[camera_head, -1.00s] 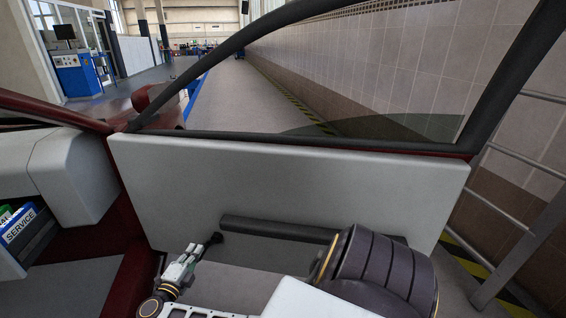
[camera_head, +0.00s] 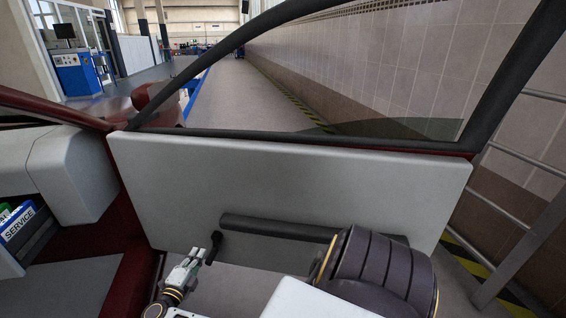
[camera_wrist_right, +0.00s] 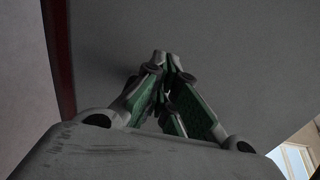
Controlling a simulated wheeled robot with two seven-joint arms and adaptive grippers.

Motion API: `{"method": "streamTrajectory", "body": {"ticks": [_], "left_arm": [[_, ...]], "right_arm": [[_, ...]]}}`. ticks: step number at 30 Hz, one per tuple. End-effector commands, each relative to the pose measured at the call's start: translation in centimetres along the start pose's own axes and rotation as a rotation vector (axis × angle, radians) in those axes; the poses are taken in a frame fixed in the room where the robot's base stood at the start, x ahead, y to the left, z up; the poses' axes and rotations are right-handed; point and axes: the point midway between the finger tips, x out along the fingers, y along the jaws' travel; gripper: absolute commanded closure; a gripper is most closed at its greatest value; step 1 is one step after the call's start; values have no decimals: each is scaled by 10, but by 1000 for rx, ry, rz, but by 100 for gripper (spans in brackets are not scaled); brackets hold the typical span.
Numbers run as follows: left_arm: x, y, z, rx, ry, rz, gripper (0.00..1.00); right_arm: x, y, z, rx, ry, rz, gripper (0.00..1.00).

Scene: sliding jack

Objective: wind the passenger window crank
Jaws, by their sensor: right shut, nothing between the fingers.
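The passenger window crank (camera_head: 214,247) is a small dark lever on the grey door panel (camera_head: 300,188), below the left end of the dark armrest bar. Its arm points down and slightly left from its upper end. My right gripper (camera_head: 197,254) is just left of the crank; I cannot tell whether they touch. In the right wrist view its green-padded fingers (camera_wrist_right: 168,62) meet at the tips with nothing held, and the crank cannot be made out there. The window glass (camera_head: 395,128) shows as a low, darker curved strip above the sill. My left gripper is not seen.
The dark armrest bar (camera_head: 275,229) runs to the right of the crank. A grey dashboard (camera_head: 75,175) with an open compartment holding a SERVICE booklet (camera_head: 20,226) is at left. The window opening above the sill is mostly clear. A metal railing (camera_head: 520,225) stands outside at right.

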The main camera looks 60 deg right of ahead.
Motion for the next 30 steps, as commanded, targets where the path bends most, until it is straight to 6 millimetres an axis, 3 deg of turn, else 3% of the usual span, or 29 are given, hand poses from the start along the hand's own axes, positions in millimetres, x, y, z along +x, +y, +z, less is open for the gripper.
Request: {"method": "streamTrajectory", "body": {"ticks": [17, 30], "left_arm": [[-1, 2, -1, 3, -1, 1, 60], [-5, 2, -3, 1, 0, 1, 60]], "right_arm": [[-1, -4, 3, 0, -1, 0, 100], [-35, -3, 3, -1, -1, 2, 100]]}}
